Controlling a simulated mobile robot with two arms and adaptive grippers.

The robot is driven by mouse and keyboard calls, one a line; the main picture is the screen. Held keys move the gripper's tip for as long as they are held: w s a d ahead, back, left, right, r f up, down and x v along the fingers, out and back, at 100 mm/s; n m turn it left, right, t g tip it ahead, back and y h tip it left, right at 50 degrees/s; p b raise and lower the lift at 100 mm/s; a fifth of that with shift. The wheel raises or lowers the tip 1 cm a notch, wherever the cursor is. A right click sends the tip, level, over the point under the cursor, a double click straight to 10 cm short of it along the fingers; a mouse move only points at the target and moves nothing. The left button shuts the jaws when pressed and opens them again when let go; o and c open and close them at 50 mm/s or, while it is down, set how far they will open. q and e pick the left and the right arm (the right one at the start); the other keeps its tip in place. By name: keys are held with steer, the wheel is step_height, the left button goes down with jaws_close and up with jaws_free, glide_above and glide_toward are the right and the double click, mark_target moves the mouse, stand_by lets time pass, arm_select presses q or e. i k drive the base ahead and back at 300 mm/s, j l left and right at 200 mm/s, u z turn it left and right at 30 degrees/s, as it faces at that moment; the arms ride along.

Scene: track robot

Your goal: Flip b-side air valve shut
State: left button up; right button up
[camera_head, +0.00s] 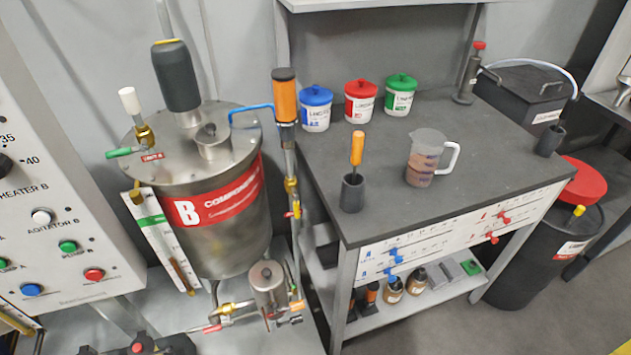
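The B-side tank (215,235) is a steel drum with a red "B COMPONENT" label, at left centre. On its lid, at the left, a brass valve fitting (145,136) carries a white cap and a green lever (122,153). The lever points out to the left, roughly level; a small red-and-white tag lies beside it, too small to read surely. More small valves sit on the pipe right of the tank (292,186) and below it (225,309). I cannot tell by label which one is the air valve. Neither of my grippers shows.
A control panel (55,190) with buttons stands at the left. A grey workbench (310,150) at the right bears blue, red and green tubs, a measuring jug (424,160) and an orange-handled tool in a cup. A black bin (540,245) with a red lid stands beyond it.

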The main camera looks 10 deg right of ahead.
mark_target(296, 207)
steer(key=i, duration=0.1)
steer(key=k+j+z, duration=0.35)
steer(key=k+z, duration=0.35)
